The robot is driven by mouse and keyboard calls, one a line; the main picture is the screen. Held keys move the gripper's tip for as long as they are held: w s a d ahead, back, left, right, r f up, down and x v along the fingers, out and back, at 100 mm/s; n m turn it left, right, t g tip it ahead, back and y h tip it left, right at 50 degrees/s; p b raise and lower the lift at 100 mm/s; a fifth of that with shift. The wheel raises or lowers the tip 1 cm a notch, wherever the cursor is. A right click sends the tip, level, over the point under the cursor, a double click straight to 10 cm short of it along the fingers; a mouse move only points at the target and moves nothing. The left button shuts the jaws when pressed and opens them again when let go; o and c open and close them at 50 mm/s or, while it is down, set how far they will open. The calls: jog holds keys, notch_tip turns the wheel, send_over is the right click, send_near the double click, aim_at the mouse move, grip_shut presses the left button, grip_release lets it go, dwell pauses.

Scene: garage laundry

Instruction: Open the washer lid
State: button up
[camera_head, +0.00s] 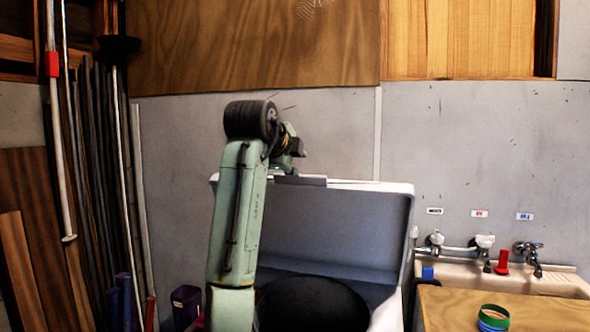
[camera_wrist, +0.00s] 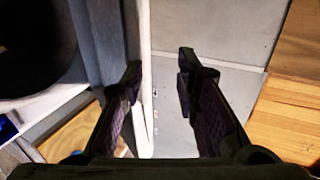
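The washer lid (camera_head: 335,225) stands raised, its grey inner face toward me, behind the washer's dark round drum opening (camera_head: 312,303). My gripper (camera_head: 292,150) is at the lid's top edge, left of its middle; its fingertips are hard to make out in the head view. In the wrist view my gripper (camera_wrist: 160,80) has its two dark fingers spread apart. The lid (camera_wrist: 112,35) runs down the left side there, and its pale edge lies between the fingers, close to the left one. I cannot tell whether they touch. The drum opening (camera_wrist: 35,45) shows at upper left.
A sink (camera_head: 545,282) with taps stands at the right. A wooden top (camera_head: 450,308) in front of it carries a green-rimmed round item (camera_head: 493,318). Poles and boards lean at the left. A grey wall (camera_head: 345,130) is close behind the lid.

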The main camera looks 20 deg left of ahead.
jog(key=s+r, duration=0.3)
jog(key=r, duration=0.3)
jog(key=shift+s, duration=0.3)
dwell(0.5)
